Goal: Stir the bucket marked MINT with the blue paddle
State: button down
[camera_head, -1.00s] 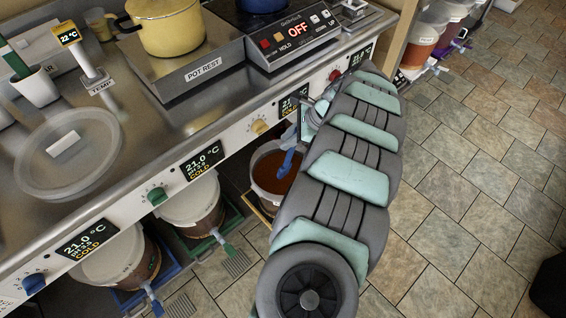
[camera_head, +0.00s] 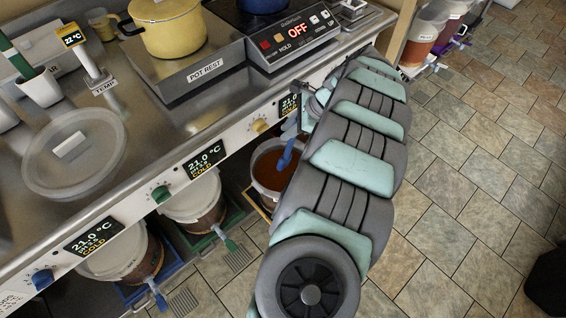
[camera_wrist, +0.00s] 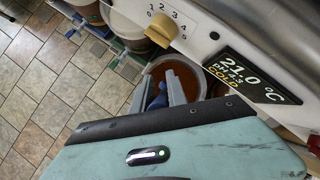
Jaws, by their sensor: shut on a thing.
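The blue paddle (camera_head: 286,154) reaches down over an open bucket (camera_head: 257,180) of brown liquid (camera_head: 275,170) under the counter. In the wrist view the same bucket (camera_wrist: 203,81) lies beyond my gripper (camera_wrist: 171,88). My gripper is shut on the paddle, whose blue part (camera_wrist: 158,98) shows between the fingers. In the head view my arm hides much of the gripper and the bucket's right side. I cannot tell whether the paddle tip is in the liquid. No MINT marking is readable on the bucket.
Lidded buckets (camera_head: 191,197) stand to the left under the counter. A counter front with knobs (camera_head: 259,125) and displays (camera_head: 203,159) overhangs the open bucket. A yellow pot (camera_head: 168,27) sits on the pot rest. The tiled floor (camera_head: 450,200) at right is largely clear.

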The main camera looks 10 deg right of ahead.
jog(key=shift+r, duration=0.1)
notch_tip(320, 180, up, 4)
jog(key=p, duration=0.3)
dwell(0.3)
dwell(0.4)
